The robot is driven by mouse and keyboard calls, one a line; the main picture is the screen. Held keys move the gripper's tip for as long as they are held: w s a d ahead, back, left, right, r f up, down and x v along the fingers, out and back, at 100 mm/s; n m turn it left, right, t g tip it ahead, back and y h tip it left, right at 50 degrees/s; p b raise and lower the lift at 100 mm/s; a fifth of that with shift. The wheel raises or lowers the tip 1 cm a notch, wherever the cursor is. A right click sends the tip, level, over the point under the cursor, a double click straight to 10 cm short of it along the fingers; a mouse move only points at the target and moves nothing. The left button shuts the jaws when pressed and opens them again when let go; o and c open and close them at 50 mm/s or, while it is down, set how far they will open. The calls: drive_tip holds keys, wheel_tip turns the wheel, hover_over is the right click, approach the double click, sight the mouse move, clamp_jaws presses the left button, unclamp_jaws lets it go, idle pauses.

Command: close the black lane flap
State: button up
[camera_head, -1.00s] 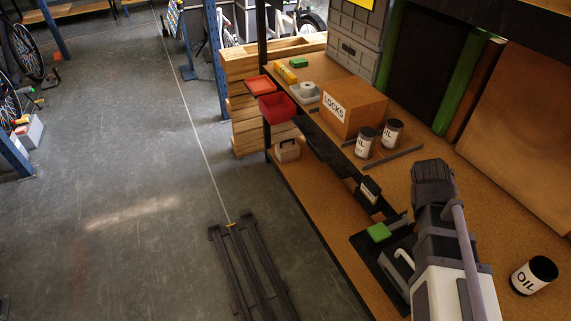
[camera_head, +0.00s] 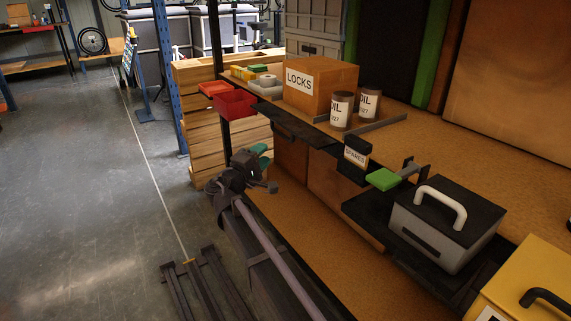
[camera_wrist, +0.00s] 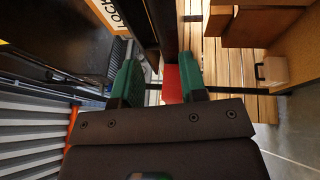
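A black flap (camera_head: 303,128) runs along the front edge of the upper shelf in the head view. It juts out above brown boxes, and a dark handle-like part shows at its left. I cannot tell its exact angle. My gripper (camera_head: 262,158) is just left of and below the flap's left end, apart from it in the head view. In the wrist view my gripper (camera_wrist: 160,85) has its two green fingers spread with nothing held between them. A dark strip above the fingers there may be the flap; I cannot tell.
A red bin (camera_head: 236,103) sits close behind my gripper. The LOCKS box (camera_head: 318,84) and two oil cans stand on the shelf. A SPARES holder (camera_head: 356,152), green block (camera_head: 383,180) and grey case (camera_head: 445,225) are to the right. Open floor (camera_head: 90,200) lies left.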

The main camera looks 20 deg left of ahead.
sight(283, 136)
drive_tip(key=p+x, duration=0.2)
drive_tip(key=x, duration=0.9)
drive_tip(key=shift+r, duration=0.1)
clamp_jaws()
